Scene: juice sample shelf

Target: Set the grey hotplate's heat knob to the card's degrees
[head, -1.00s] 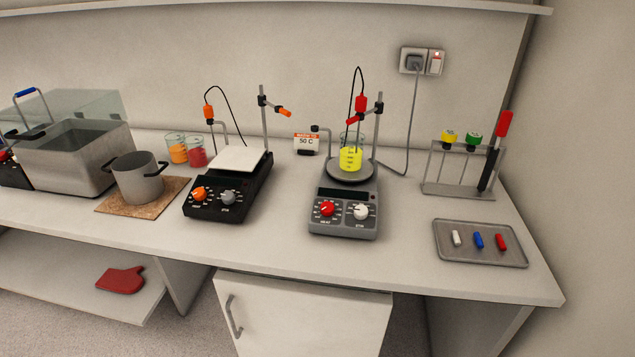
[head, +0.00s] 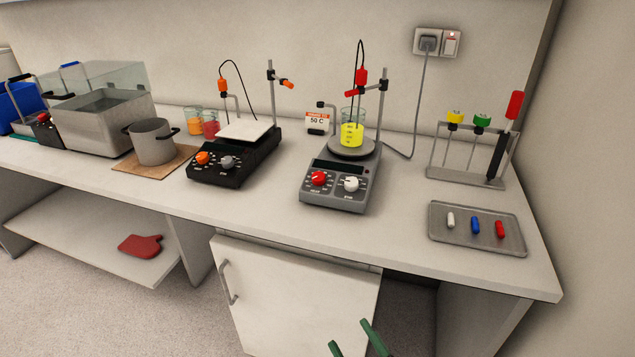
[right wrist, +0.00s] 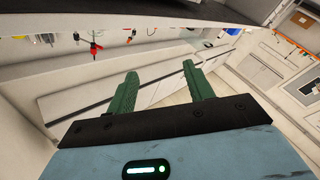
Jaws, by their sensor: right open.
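The grey hotplate (head: 333,190) stands on the bench in the middle of the head view. Its red knob (head: 319,179) is at the front left and a white knob (head: 351,184) at the front right. A beaker of yellow liquid (head: 352,134) stands on its round plate. The card (head: 317,122) behind it reads 50 C under an orange band. My right gripper (head: 356,338) shows its green fingers at the bottom edge, apart, empty, below and in front of the bench. The fingers also show in the right wrist view (right wrist: 161,85). My left gripper is not in view.
A black hotplate (head: 233,160) with an orange knob stands left of the grey one. The bench front between hotplate and edge is clear. A cabinet door (head: 295,300) is below.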

